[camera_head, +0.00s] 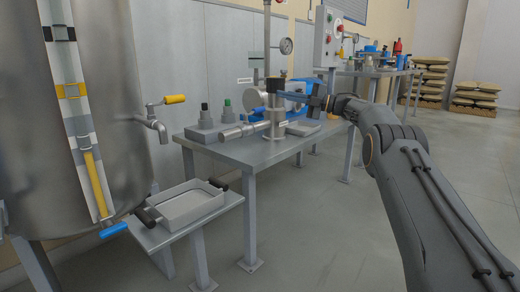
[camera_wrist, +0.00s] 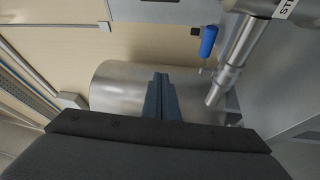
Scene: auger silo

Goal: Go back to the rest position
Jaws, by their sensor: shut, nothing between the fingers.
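My gripper (camera_head: 277,87) is at the end of my dark grey arm, which reaches in from the right in the head view. Its blue fingers point left, in front of or over the grey metal table (camera_head: 262,152); the exact gap cannot be told. In the wrist view my gripper (camera_wrist: 160,77) shows its fingers together and empty, with a metal cylinder (camera_wrist: 112,92) behind them. A steel pipe fitting (camera_head: 275,120) stands on the table close below the fingers.
A large steel tank (camera_head: 30,130) with a yellow-handled tap (camera_head: 174,99) stands at left. A tray (camera_head: 190,205) sits on a low stand. A control box (camera_head: 327,40) and gauge (camera_head: 286,46) are behind my gripper. Sacks (camera_head: 475,92) stand far right. The right floor is clear.

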